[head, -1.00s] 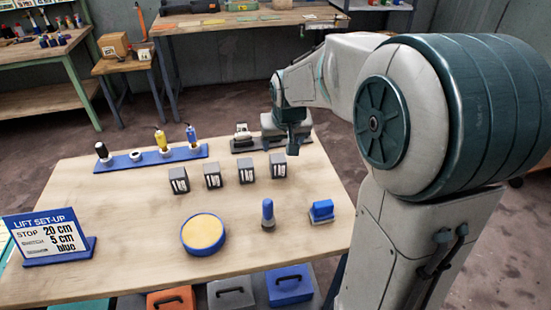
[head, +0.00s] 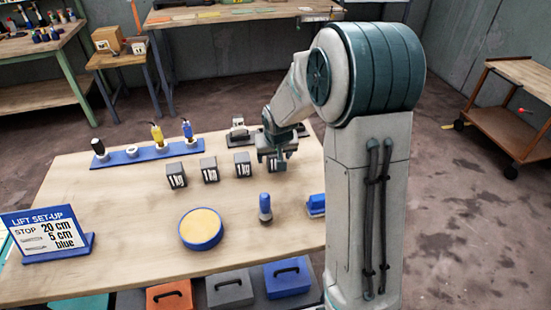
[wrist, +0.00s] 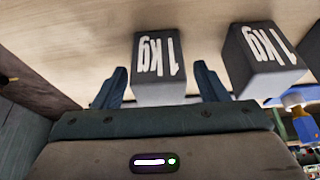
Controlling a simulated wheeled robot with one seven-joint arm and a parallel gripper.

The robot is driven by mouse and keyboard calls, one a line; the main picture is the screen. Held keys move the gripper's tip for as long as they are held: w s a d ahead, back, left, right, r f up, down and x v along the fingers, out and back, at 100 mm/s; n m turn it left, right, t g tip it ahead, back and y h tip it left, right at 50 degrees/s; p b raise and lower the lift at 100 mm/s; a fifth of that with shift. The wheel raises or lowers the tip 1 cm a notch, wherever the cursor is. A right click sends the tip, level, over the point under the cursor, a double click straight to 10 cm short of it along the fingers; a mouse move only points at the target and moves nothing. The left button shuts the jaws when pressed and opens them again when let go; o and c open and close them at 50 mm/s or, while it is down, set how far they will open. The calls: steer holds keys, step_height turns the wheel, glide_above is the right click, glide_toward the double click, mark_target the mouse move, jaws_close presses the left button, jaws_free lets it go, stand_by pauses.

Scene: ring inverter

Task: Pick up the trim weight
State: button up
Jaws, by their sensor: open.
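Several dark grey blocks with white 1 kg labels stand in a row on the wooden table (head: 130,240). No label names a trim weight. My gripper (head: 278,166) is over the rightmost 1 kg block (head: 265,163) and partly hides it in the head view. In the wrist view, my gripper (wrist: 161,72) is open, with one finger on each side of a 1 kg block (wrist: 160,48). I cannot tell whether the fingers touch it. A second 1 kg block (wrist: 262,60) stands to the right there, outside the fingers.
A blue-topped peg (head: 265,205), a blue block (head: 316,205) and a round blue-rimmed pad (head: 201,229) stand nearer me. Behind are a blue rack (head: 150,153) and a dark fixture (head: 240,134). A sign (head: 47,235) stands at left. The table's middle left is clear.

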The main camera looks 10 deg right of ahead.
steer(key=shift+w+f, duration=0.15)
steer(key=shift+f, duration=0.2)
jaws_close()
steer(key=shift+w+r, duration=0.1)
